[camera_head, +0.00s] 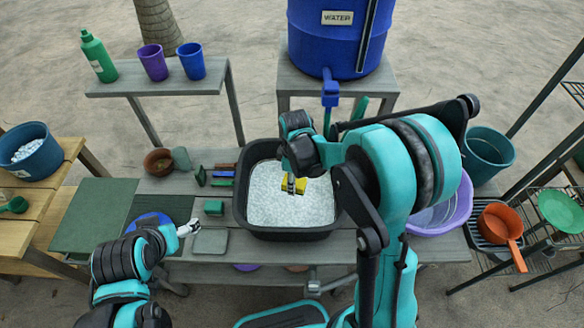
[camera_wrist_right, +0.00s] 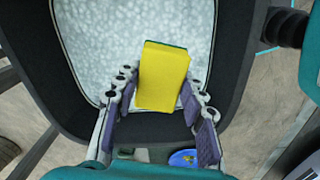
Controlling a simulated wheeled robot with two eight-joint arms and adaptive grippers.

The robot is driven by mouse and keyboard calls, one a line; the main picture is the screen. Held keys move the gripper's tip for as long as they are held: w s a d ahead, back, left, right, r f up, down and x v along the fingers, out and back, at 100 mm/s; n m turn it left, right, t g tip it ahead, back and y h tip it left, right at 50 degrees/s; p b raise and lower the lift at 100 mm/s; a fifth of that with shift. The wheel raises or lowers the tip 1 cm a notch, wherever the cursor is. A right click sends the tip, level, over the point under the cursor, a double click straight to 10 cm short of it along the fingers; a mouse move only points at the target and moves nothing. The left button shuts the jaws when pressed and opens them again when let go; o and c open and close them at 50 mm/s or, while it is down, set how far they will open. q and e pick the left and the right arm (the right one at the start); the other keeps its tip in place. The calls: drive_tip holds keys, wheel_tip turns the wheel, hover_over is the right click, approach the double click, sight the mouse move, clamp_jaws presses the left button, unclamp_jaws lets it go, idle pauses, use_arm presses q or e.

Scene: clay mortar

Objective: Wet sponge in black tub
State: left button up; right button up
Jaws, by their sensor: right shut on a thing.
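The black tub (camera_head: 240,215) stands on the grey workbench and holds white, foamy-looking contents (camera_head: 285,208). My right gripper (camera_head: 291,181) is over the tub, pointing down, shut on the yellow sponge (camera_head: 299,187). In the right wrist view the sponge (camera_wrist_right: 162,80) sits between the fingers, with a thin green layer along its top edge. The foam (camera_wrist_right: 100,40) shows behind it; I cannot tell whether the sponge touches it. My left gripper (camera_head: 189,228) is near the bench's front left; its finger opening is too small to judge.
A purple basin (camera_head: 445,212) stands right of the tub, partly behind my right arm. A blue water barrel (camera_head: 335,45) stands behind the tub.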

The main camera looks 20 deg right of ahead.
drive_tip(key=n, duration=0.1)
drive_tip(key=r, duration=0.1)
drive_tip(key=r+n+p, duration=0.1)
drive_tip(key=shift+w+a+n, duration=0.3)
drive_tip(key=shift+f+n, duration=0.1)
drive_tip(key=shift+n, duration=0.2)
use_arm(q)
wheel_tip(320, 180, down, 11)
drive_tip(key=b, duration=1.2)
drive_tip(key=shift+r, duration=0.15)
use_arm(e)
wheel_tip(320, 180, down, 17)
drive_tip(key=shift+f, duration=0.2)
use_arm(q)
drive_tip(key=shift+r, duration=0.1)
use_arm(e)
drive_tip(key=shift+r, duration=0.1)
wheel_tip(320, 180, up, 17)
drive_tip(key=p, duration=1.1)
drive_tip(key=shift+f, duration=0.2)
use_arm(q)
wheel_tip(320, 180, up, 12)
drive_tip(key=shift+f, duration=0.2)
drive_tip(key=shift+f, duration=0.1)
use_arm(e)
drive_tip(key=shift+f, duration=0.15)
